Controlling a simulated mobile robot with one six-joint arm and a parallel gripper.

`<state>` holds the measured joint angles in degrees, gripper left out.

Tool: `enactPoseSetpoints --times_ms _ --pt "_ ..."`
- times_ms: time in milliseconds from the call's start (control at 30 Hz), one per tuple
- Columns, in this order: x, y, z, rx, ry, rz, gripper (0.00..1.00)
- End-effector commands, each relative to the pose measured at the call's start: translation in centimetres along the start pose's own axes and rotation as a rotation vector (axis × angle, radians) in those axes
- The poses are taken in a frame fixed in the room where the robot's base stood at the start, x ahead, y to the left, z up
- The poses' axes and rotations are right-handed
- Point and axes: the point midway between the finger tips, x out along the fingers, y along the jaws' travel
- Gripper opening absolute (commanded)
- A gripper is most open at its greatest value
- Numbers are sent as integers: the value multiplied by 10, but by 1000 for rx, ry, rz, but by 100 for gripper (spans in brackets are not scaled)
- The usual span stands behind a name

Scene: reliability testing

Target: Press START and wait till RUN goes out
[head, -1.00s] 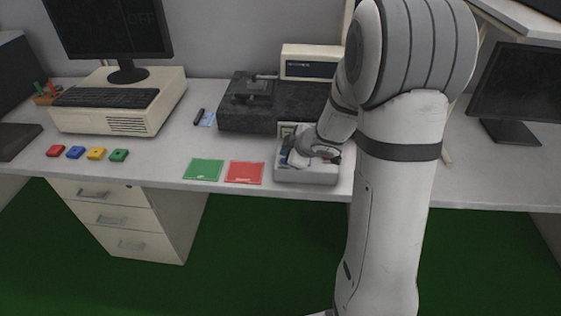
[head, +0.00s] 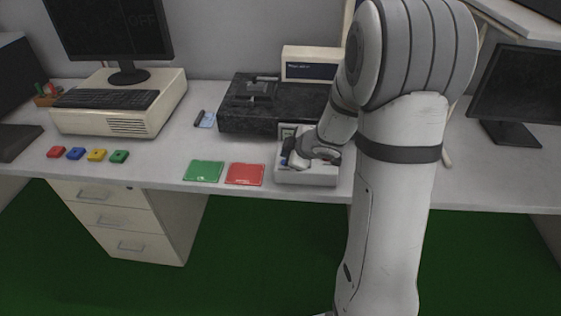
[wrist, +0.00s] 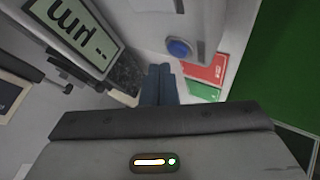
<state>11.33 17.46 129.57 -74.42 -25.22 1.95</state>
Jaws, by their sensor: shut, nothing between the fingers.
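The white control box (head: 306,178) stands at the front of the bench, partly hidden by my arm in the head view. In the wrist view, a round blue button (wrist: 179,47) sits on its pale face; I see no readable label on it. The box's display (wrist: 75,35) shows large dark characters, upside down and cut off, that I cannot read for certain. My gripper (wrist: 160,72) is shut and empty. Its fingertips appear close to the button but apart from it, and the button is uncovered.
A green mat (head: 204,170) and a red mat (head: 245,174) lie left of the box. A dark fixture (head: 265,108) stands behind it, with a beige instrument (head: 309,64) at the back. Several coloured blocks (head: 97,154) lie farther left. The bench front between blocks and mats is clear.

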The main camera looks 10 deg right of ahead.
Motion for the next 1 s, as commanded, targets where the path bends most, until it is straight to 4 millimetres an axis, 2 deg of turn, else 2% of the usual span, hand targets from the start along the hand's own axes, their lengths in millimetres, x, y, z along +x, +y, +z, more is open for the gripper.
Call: enactPoseSetpoints --times_ms 667,1000 --pt "0 0 0 0 0 0 0" --pt "4 -7 6 1 0 0 0"
